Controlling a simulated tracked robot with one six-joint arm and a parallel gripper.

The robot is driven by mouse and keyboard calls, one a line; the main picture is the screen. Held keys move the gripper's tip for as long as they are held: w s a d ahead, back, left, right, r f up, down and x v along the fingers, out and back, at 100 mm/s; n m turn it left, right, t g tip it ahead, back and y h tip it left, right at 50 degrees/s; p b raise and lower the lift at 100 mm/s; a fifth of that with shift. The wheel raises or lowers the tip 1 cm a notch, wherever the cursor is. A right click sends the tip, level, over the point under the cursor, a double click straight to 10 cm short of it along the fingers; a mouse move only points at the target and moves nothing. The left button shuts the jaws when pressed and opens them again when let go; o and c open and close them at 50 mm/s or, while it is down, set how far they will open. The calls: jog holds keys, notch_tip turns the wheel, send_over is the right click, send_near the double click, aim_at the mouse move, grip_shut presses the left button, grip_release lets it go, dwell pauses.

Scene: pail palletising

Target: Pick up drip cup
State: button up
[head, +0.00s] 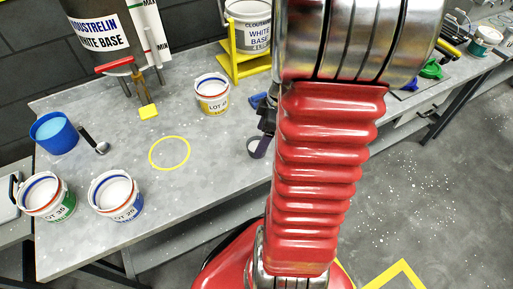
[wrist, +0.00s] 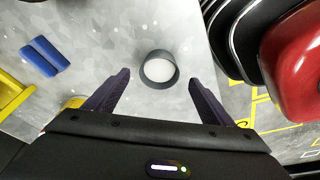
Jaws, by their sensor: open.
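The drip cup (wrist: 158,69) is a small round dark-grey cup with a pale inside, standing on the grey worktop in the wrist view. In the head view the drip cup (head: 254,148) shows near the front edge of the worktop, partly hidden beside my arm. My gripper (wrist: 158,80) is open and empty. Its two dark fingers lie left and right of the cup in the picture, with gaps on both sides; how high the tips are above the worktop is hard to tell. In the head view my gripper (head: 267,120) is mostly hidden behind my red arm.
A LOT pail (head: 212,95), a yellow stand (head: 236,62), two more pails at the front left (head: 116,195) and a blue tub (head: 54,132) stand on the worktop. The yellow ring (head: 169,153) is empty.

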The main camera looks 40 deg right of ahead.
aim_at(257, 143)
jog(key=shift+x, duration=2.6)
jog(key=shift+w+d, duration=0.1)
jog(key=shift+c, duration=0.4)
jog(key=c, duration=1.1)
jog(key=shift+r, duration=0.25)
jog(key=shift+r, duration=4.75)
